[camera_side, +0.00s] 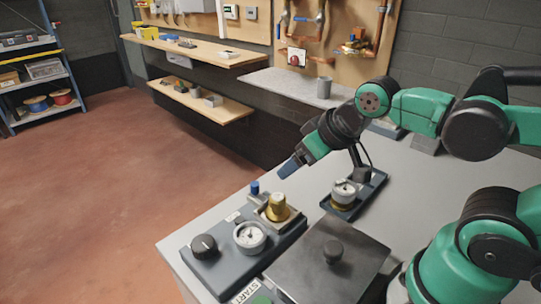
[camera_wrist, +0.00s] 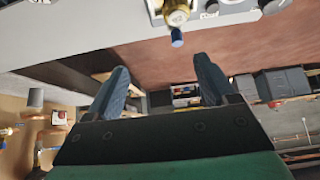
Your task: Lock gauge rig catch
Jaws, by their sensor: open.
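My gripper (camera_side: 290,167) hangs over the far edge of the grey bench in the side view, apart from the fittings. In the wrist view my gripper (camera_wrist: 161,64) is open, with two blue-grey fingers spread and nothing between them. A dark panel (camera_side: 216,270) near the front edge carries a black knob (camera_side: 204,246), a white dial gauge (camera_side: 250,236) and a brass fitting (camera_side: 277,207). A small blue-capped part (camera_side: 255,187) stands beside the brass fitting. A second dark base (camera_side: 372,192) carries another gauge (camera_side: 344,191). I cannot tell which part is the catch.
A grey cup (camera_side: 324,87) stands on a far counter. Wooden shelves (camera_side: 200,50) line the wall. The red floor (camera_side: 110,170) beyond the bench is clear.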

